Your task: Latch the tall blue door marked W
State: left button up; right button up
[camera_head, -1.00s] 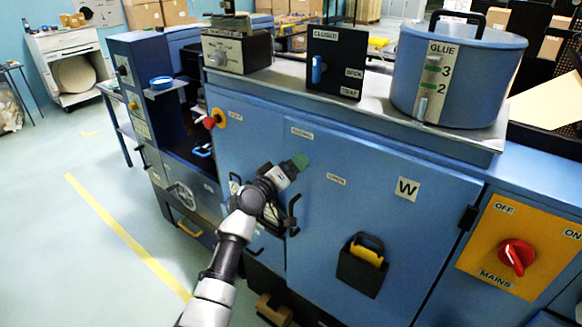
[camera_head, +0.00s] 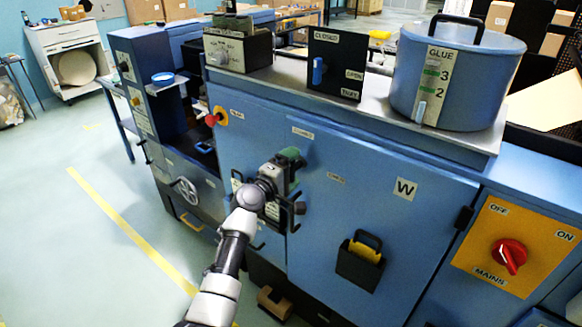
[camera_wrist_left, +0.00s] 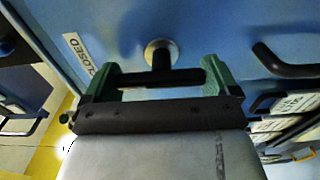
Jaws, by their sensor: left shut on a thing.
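The tall blue door (camera_head: 385,215) with the white W label (camera_head: 405,189) looks flush with the machine front in the head view. My left gripper (camera_head: 291,160) is at the door's upper left edge, below a small label (camera_head: 302,132). In the left wrist view its green fingers (camera_wrist_left: 160,78) are shut on a black latch handle (camera_wrist_left: 160,63) on a round metal base. A label reading CLOSED (camera_wrist_left: 83,54) is beside it. The gripper hides the latch in the head view. A black door handle (camera_wrist_left: 285,62) is to the right in the wrist view. My right gripper is out of view.
A black pocket (camera_head: 360,262) with a yellow thing in it hangs on the door. The orange mains panel (camera_head: 513,246) with a red knob is to the right. A glue pot (camera_head: 460,75) stands on top. The floor at left is clear.

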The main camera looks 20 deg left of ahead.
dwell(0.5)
pick_arm(q)
jog(key=o, duration=0.6)
jog(key=shift+o, duration=0.2)
jog(key=v, duration=1.1)
jog(key=shift+b, duration=0.35)
jog(key=shift+w, duration=0.1)
